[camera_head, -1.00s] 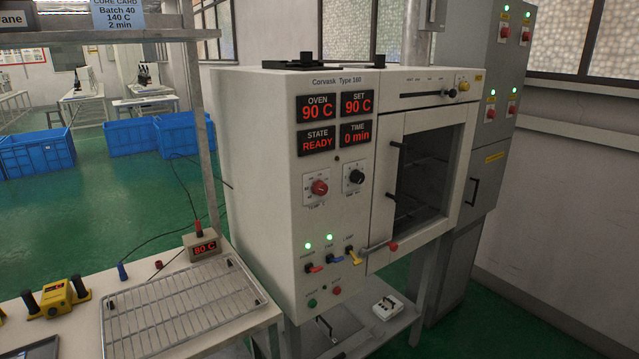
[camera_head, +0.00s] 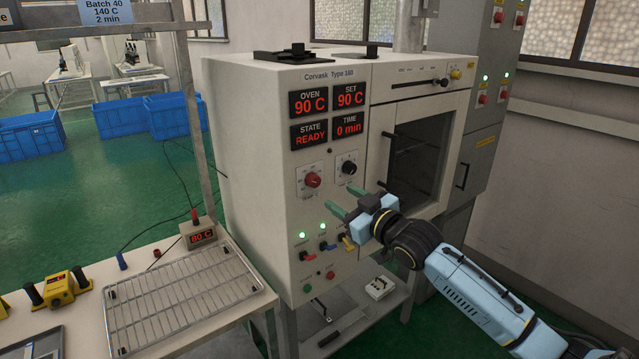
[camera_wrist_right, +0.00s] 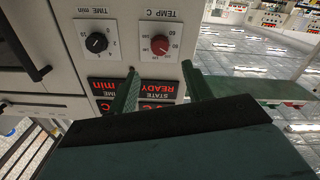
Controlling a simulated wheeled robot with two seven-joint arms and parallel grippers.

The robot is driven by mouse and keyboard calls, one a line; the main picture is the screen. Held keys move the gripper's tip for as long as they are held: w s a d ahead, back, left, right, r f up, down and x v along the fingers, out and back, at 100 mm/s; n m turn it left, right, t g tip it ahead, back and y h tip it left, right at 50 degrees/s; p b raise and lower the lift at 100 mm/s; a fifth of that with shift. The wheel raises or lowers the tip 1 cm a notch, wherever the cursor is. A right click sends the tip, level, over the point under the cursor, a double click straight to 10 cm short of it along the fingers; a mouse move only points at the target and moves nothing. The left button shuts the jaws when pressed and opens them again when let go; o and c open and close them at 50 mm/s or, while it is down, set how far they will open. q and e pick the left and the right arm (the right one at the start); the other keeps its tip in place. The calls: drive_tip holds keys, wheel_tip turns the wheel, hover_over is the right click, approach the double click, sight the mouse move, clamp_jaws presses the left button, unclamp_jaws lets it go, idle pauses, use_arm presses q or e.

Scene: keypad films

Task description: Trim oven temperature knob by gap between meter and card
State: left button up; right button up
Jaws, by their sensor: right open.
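The red temperature knob (camera_head: 313,180) is on the oven's front panel, left of the black time knob (camera_head: 349,168). The oven displays (camera_head: 316,102) read OVEN 90 C, SET 90 C, STATE READY, TIME 0 min. The meter (camera_head: 202,237) on the bench seems to read 80 C. The cure card (camera_head: 93,14) reads Batch 40, 140 C, 2 min, cut by the top edge. My right gripper (camera_head: 340,198) is open and empty, just below the knobs. In the right wrist view, the red knob (camera_wrist_right: 160,44) lies beyond the gap between my fingertips (camera_wrist_right: 159,70). My left gripper is out of view.
Small coloured toggles (camera_head: 327,246) sit on the panel below my right gripper. The oven door (camera_head: 420,165) with its handles is to the right. A wire rack (camera_head: 185,297) and a yellow device (camera_head: 60,290) lie on the bench at left.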

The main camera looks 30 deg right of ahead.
sight(317, 182)
drive_tip(key=w, duration=0.9)
drive_tip(key=shift+w+a+p, duration=0.25)
drive_tip(key=shift+a+p, duration=0.1)
drive_tip(key=shift+a, duration=0.05)
drive_tip(key=c, duration=1)
drive_tip(key=shift+o, duration=0.2)
drive_tip(key=m+p, duration=0.2)
drive_tip(key=shift+r+m, duration=0.15)
drive_tip(key=shift+m, duration=0.85)
drive_tip(key=shift+m+p, duration=0.35)
drive_tip(key=shift+m, duration=0.25)
